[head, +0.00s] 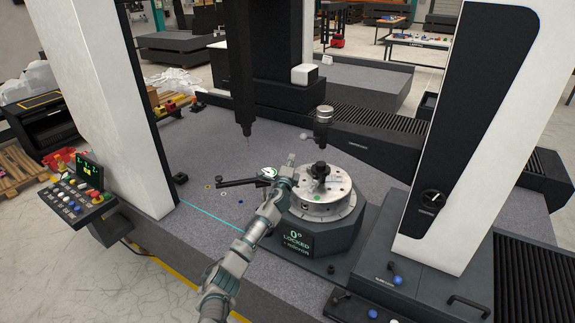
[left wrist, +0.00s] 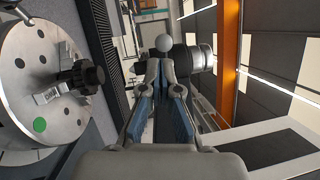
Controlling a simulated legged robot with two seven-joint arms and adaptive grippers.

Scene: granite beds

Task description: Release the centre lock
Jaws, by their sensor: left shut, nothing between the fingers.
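The round metal rotary table (head: 318,205) sits on a dark base whose green sign (head: 296,243) reads "0° LOCKED". A black knob (head: 319,169) stands at the disc's middle; it also shows in the left wrist view (left wrist: 82,76). Behind it is an upright dark and silver cylinder (head: 322,124), with a pale ball (head: 303,136) to its left. I cannot tell which part is the centre lock. My left gripper (head: 291,158) is shut and empty, left of the knob and apart from it. In the left wrist view the ball (left wrist: 164,44) appears just beyond the fingertips. My right gripper is not in view.
A dark vertical probe column (head: 240,70) hangs above the granite bed (head: 200,150). White pillars (head: 95,110) flank the bed. A button console (head: 78,195) stands at left. Small coloured parts lie on the granite.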

